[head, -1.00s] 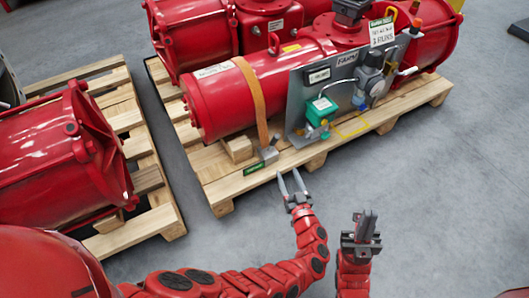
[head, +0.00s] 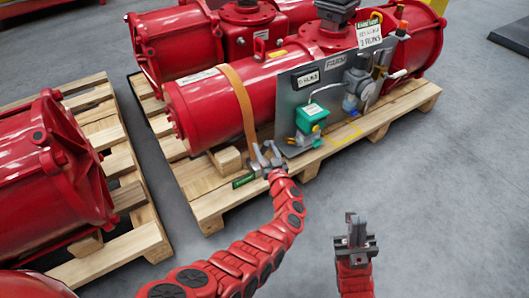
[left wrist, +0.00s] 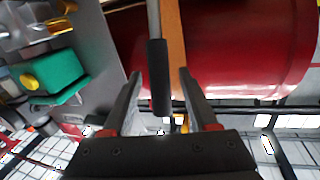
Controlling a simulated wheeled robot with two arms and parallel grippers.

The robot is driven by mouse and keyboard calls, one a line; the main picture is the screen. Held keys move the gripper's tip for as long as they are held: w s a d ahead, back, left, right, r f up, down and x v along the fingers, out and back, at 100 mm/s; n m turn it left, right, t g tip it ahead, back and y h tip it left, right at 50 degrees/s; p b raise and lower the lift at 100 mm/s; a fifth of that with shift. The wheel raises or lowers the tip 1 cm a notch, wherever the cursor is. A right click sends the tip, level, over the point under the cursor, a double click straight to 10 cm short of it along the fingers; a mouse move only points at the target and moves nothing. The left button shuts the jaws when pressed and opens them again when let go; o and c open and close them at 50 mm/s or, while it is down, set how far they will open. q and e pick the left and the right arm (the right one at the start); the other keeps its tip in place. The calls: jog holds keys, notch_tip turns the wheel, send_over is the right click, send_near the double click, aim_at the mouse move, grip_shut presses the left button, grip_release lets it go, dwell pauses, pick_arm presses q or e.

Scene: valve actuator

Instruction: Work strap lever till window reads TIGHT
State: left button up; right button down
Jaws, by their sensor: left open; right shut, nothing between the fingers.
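An orange strap (head: 240,100) runs over the red cylinder (head: 205,110) and down to a small ratchet at the pallet's edge. In the left wrist view the strap (left wrist: 172,40) passes behind a lever with a black grip (left wrist: 158,75). My left gripper (head: 265,155) is at the ratchet. In the left wrist view its open fingers (left wrist: 158,95) stand on either side of the black grip, with gaps visible. A small green label (head: 244,181) lies by the strap's foot; its text is too small to read. My right gripper (head: 355,225) is shut and empty, above the floor.
A grey panel (head: 290,110) with a green box (head: 311,118), gauges and tubing stands just right of the strap. The wooden pallet (head: 215,200) carries the cylinder. Another loaded pallet (head: 125,240) is at left.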

pick_arm(q)
jog(key=shift+w+a, duration=0.1)
jog(key=shift+w, duration=0.15)
grip_shut()
dwell(1.4)
